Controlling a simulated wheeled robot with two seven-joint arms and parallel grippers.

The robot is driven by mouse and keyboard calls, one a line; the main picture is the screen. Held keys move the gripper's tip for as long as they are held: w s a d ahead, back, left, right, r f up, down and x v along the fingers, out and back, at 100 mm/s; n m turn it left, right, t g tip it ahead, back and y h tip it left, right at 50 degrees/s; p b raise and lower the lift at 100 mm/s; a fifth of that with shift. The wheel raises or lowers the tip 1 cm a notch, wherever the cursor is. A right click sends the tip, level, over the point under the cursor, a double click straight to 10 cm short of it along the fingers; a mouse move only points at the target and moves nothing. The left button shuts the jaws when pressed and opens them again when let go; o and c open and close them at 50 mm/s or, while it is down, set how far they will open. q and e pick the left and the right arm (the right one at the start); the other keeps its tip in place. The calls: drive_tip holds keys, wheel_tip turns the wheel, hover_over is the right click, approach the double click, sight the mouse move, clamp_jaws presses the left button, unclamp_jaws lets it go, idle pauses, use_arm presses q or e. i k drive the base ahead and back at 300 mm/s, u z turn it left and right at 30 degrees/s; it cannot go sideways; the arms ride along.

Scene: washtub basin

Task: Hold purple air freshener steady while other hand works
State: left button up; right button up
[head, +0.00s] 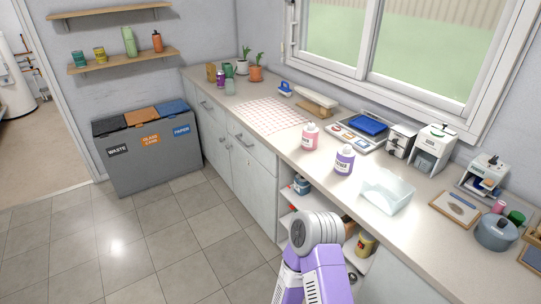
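A small purple can (220,77) stands among cups and plants at the far left end of the counter. I cannot tell which of these is the purple air freshener. Neither is held. A purple and grey part of my own arm rises from the bottom centre, in front of the shelves under the counter. Neither gripper shows.
A pink-labelled bottle (310,136) and a clear basin (386,191) flank the purple-labelled bottle. A checked cloth (262,114) lies on the counter. A blue tray (369,125), small appliances and a grey pot (496,233) are farther right. Waste bins (150,155) stand left; the tiled floor is clear.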

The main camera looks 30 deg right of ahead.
sight(347, 149)
drive_tip(key=u, duration=0.2)
drive_tip(key=i, duration=2.7)
drive_tip(key=z, duration=3.45)
